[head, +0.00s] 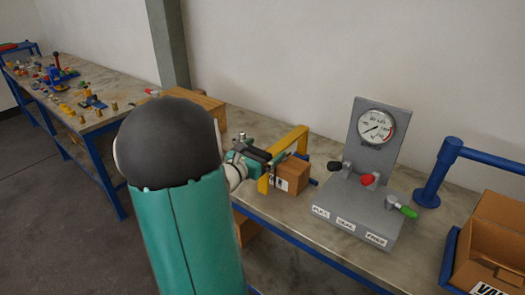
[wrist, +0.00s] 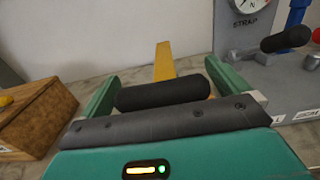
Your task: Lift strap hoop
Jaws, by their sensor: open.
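The strap hoop is a yellow frame (head: 290,141) standing at the cardboard box (head: 292,174) on the bench. Its yellow bar also shows in the wrist view (wrist: 164,62), beyond my fingers. My gripper (head: 268,156) is open beside the hoop, on its left. In the wrist view, the green fingers of my gripper (wrist: 160,80) stand apart on either side of a black cylinder (wrist: 163,94). The cylinder lies crosswise between them; I cannot tell whether it touches them or joins the hoop. My gripper hides part of the hoop and box.
A grey gauge stand (head: 355,205) with black, red and green knobs stands right of the box. A blue post (head: 432,190) and an open carton (head: 490,240) are further right. A wooden block (wrist: 38,115) lies left of my gripper. Bare bench lies before the box.

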